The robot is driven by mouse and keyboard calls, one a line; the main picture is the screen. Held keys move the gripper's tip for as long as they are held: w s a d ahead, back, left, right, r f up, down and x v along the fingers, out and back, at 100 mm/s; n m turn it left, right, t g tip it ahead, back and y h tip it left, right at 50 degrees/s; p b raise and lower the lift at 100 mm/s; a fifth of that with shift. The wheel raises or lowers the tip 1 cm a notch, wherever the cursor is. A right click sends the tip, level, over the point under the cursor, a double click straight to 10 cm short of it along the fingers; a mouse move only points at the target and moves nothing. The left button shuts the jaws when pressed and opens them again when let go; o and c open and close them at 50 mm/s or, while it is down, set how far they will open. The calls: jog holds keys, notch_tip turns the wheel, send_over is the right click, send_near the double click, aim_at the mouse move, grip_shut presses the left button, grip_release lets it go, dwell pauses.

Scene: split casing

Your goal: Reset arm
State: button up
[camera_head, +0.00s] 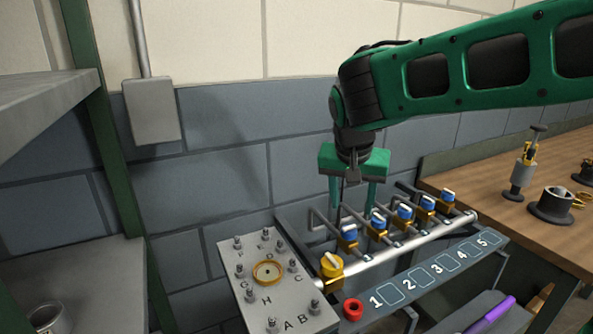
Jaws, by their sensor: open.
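My green arm reaches in from the upper right. My gripper (353,193) points down with its two green fingers apart. It is open, with nothing seen between the fingers. It hangs above the back of a pipe manifold (398,248) that carries several blue-and-white valve knobs (404,212) on brass bodies. I cannot tell how far the fingertips are above the pipes.
A wooden bench (500,205) is right; grey shelves (90,285) are left.

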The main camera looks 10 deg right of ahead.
jog(key=s+d+f+g, duration=0.2)
jog(key=s+d+f, duration=0.1)
jog(key=s+d, duration=0.95)
jog(key=s+d+f+g+y, duration=0.1)
jog(key=s+d+f, duration=0.2)
jog(key=s, duration=0.4)
jog(key=s+d+f+y, duration=0.1)
jog(key=s+d+f, duration=0.2)
jog(key=s, duration=0.4)
jog(key=shift+s+d+m+g, duration=0.4)
jog(key=shift+d, duration=0.1)
jog(key=shift+w, duration=0.15)
jog(key=shift+w+f, duration=0.2)
jog(key=shift+w, duration=0.3)
